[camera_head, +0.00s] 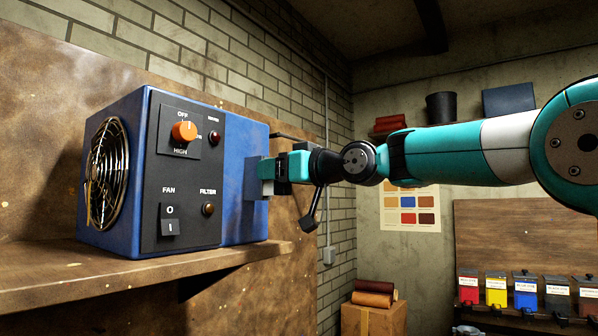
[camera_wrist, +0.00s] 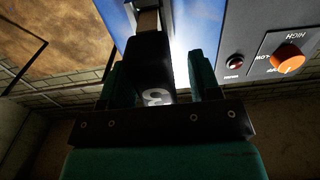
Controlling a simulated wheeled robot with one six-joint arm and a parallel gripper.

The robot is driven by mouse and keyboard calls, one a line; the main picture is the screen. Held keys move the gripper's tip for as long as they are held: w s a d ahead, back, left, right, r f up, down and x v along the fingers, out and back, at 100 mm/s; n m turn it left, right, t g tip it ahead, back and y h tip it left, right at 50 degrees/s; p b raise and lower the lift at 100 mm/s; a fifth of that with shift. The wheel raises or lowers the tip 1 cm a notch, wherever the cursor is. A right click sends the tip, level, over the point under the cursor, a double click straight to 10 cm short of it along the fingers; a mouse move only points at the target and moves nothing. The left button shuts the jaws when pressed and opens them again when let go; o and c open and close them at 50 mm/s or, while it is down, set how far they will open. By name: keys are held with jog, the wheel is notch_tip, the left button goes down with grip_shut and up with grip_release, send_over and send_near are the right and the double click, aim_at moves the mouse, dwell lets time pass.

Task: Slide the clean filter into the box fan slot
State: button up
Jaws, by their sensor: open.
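The blue box fan (camera_head: 245,145) stands on a wooden shelf, its round grille on the left and its black control panel facing front. My gripper (camera_head: 270,178) is at the fan's right side, close against it. In the wrist view the green fingers of my gripper (camera_wrist: 155,80) are open, one on each side of a dark block with a pale mark. Beyond the block, a tan-grey piece (camera_wrist: 147,20) meets the blue housing. I cannot tell whether this is the filter or the slot. No clean filter shows clearly.
The wooden shelf (camera_head: 150,275) ends just below my gripper. A brick wall is behind. At the right, several coloured containers (camera_head: 497,290) stand on a rack, and rolled leather (camera_head: 375,292) lies on a box.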

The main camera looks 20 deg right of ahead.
jog(key=b+v, duration=0.7)
jog(key=v, duration=1)
jog(key=s+a+f+m+g+h+b, duration=0.1)
jog(key=a+f+g, duration=0.3)
jog(key=f, duration=0.7)
jog(key=s+a+f+m+g+h+b, duration=0.15)
jog(key=a+f, duration=0.35)
jog(key=f, duration=0.6)
jog(key=s+a+f+n+g+h, duration=0.2)
jog(key=s+f+g, duration=0.7)
jog(key=s+f, duration=1)
notch_tip(320, 180, down, 4)
jog(key=shift+a+h, duration=0.2)
jog(key=shift+h, duration=0.75)
